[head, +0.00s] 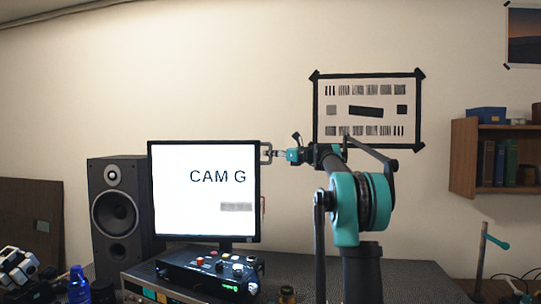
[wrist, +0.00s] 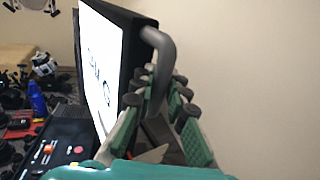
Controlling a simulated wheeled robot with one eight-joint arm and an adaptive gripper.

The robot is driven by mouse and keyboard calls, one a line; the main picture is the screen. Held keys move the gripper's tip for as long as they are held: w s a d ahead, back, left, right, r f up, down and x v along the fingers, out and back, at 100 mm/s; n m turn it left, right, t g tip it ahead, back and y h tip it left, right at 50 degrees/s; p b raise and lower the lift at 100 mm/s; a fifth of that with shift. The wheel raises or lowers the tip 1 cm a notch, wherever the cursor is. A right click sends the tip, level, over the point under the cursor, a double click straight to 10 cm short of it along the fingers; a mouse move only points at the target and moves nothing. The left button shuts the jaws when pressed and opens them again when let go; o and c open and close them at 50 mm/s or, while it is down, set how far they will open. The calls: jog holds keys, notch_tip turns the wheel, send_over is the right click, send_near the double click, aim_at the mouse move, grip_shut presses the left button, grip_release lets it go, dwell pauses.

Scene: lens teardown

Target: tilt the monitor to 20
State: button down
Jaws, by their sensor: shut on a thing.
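The monitor (head: 204,190) stands upright on the bench, with a white screen reading "CAM G" and a grey bar below the text. A grey handle (head: 267,150) juts from its upper right edge. My gripper (head: 280,155) reaches it from the right and is shut on the handle. In the wrist view the handle (wrist: 160,62) curves from the dark monitor frame (wrist: 124,25) down between the green-padded fingers of my gripper (wrist: 163,92). The screen is seen very obliquely there. I see no readable tilt scale.
A black speaker (head: 116,215) stands left of the monitor. A control box with coloured buttons (head: 212,272) sits in front of its base. A blue bottle (head: 79,285) is at lower left. A wall shelf (head: 493,160) hangs at right. The wall side right of the handle is free.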

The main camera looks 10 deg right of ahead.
jog(key=s+n, duration=0.1)
jog(key=s, duration=0.1)
jog(key=s+n+y, duration=0.1)
jog(key=s+f+n+t, duration=0.1)
jog(key=s, duration=0.1)
jog(key=shift+s+a+y, duration=0.3)
jog(key=shift+a+y, duration=0.1)
jog(key=c, duration=1.5)
grip_release()
jog(key=shift+d, duration=0.1)
jog(key=v, duration=1.2)
jog(key=shift+f, duration=0.1)
